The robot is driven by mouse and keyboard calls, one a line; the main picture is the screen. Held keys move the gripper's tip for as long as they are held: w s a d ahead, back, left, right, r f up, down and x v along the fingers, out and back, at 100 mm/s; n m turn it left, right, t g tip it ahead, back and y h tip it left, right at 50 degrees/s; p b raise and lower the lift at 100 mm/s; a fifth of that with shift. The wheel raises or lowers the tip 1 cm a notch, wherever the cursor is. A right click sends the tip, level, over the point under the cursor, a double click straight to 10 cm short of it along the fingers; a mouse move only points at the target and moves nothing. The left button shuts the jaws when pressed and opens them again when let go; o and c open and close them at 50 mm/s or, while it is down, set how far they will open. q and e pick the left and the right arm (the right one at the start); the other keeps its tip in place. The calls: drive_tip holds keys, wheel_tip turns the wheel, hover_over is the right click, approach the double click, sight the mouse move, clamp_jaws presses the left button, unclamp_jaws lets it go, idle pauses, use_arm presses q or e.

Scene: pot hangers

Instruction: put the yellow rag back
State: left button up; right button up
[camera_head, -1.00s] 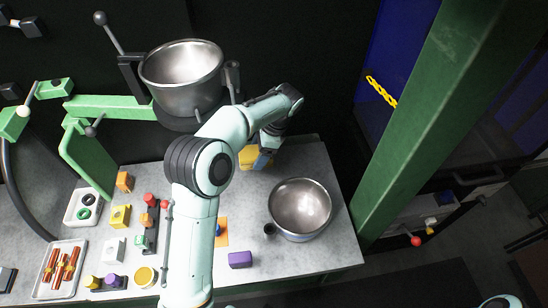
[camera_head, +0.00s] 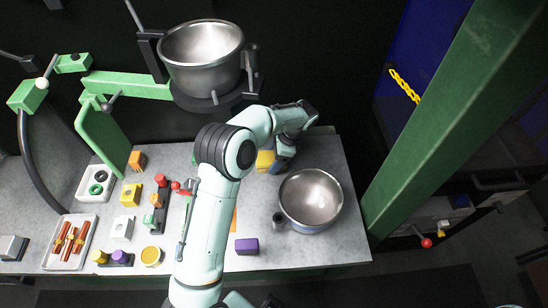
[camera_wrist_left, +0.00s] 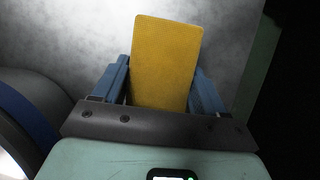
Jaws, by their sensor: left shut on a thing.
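The yellow rag (camera_head: 264,160) is near the back right of the grey tabletop, behind the steel bowl. In the left wrist view the rag (camera_wrist_left: 165,60) is a flat, upright-looking yellow rectangle with its lower part between two blue fingers. My left gripper (camera_head: 281,161) is shut on it, and the gripper and arm partly hide it in the head view. The fingers also show in the left wrist view (camera_wrist_left: 160,85). I cannot tell whether the rag touches the tabletop. My right gripper is not in view.
A steel bowl (camera_head: 311,199) sits in front of the rag, with a purple block (camera_head: 246,246) to its left. A steel pot (camera_head: 201,58) hangs on a green bracket behind. Trays and several small blocks fill the left side. A green post (camera_head: 430,125) stands right.

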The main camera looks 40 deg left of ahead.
use_arm(q)
drive_tip(key=o, duration=1.2)
drive_tip(key=shift+f, duration=0.1)
drive_tip(key=p+v, duration=0.2)
drive_tip(key=v, duration=1)
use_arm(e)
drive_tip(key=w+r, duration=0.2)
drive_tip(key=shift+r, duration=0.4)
use_arm(q)
drive_tip(key=shift+s, duration=0.1)
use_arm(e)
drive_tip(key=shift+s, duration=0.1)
